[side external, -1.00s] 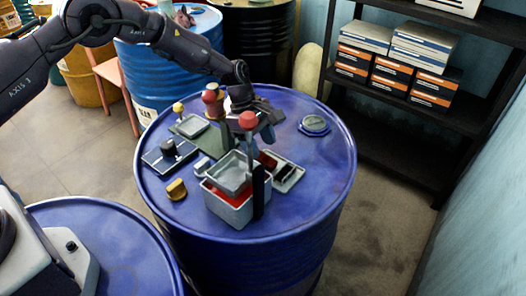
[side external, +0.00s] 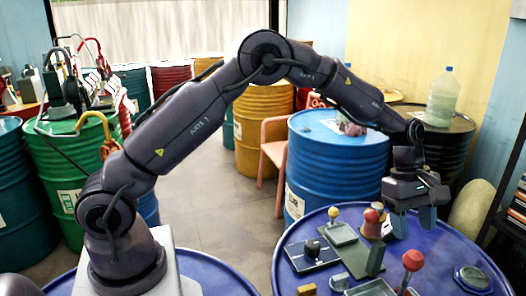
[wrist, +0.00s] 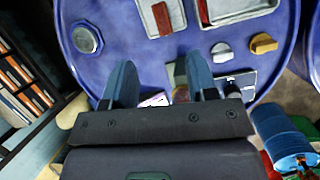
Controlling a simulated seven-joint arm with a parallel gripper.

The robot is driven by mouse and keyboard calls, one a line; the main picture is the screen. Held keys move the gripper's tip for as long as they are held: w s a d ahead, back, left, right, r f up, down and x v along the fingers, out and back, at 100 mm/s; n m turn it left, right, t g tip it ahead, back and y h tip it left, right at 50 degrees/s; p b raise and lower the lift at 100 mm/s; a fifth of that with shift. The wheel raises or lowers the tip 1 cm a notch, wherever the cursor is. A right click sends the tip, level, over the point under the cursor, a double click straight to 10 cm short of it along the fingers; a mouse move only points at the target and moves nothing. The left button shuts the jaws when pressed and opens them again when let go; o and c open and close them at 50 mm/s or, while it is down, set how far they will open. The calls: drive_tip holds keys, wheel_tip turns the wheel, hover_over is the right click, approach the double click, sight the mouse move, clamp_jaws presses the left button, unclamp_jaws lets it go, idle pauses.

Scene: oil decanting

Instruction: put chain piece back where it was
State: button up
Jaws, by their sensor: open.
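My gripper (side external: 413,226) hangs above the back part of the blue drum top (side external: 448,243), its two fingers apart with nothing between them. The wrist view shows the same open fingers (wrist: 162,92) over the drum's edge. I cannot pick out a chain piece for certain. A red-knobbed handle (side external: 413,260) rises in front of my gripper in the side view. A red ball-topped post (side external: 371,217) stands left of it.
A round metal cap (side external: 470,278) lies at the right of the drum. A dark board with a black knob (side external: 312,247) and a green block (side external: 376,259) are at the left. Bare drum top surrounds the cap.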

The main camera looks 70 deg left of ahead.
drive_tip(key=s+a+r+m+t+y, duration=0.1)
drive_tip(key=s+a+r+m, duration=0.25)
drive_tip(key=s+r, duration=0.4)
drive_tip(key=s+a+r+m+t+y, duration=0.1)
drive_tip(key=s+a+r+m, duration=0.1)
drive_tip(key=s+r+m, duration=0.5)
drive_tip(key=s+a+r+m+t+y, duration=0.1)
drive_tip(key=s+a+m, duration=0.1)
drive_tip(key=s, duration=0.6)
drive_tip(key=s+a+m+t+y, duration=0.1)
drive_tip(key=s+a+m+t, duration=0.1)
drive_tip(key=s, duration=0.6)
drive_tip(key=shift+s+a+r+m, duration=0.25)
drive_tip(key=shift+r+m, duration=0.1)
drive_tip(key=shift+m, duration=0.5)
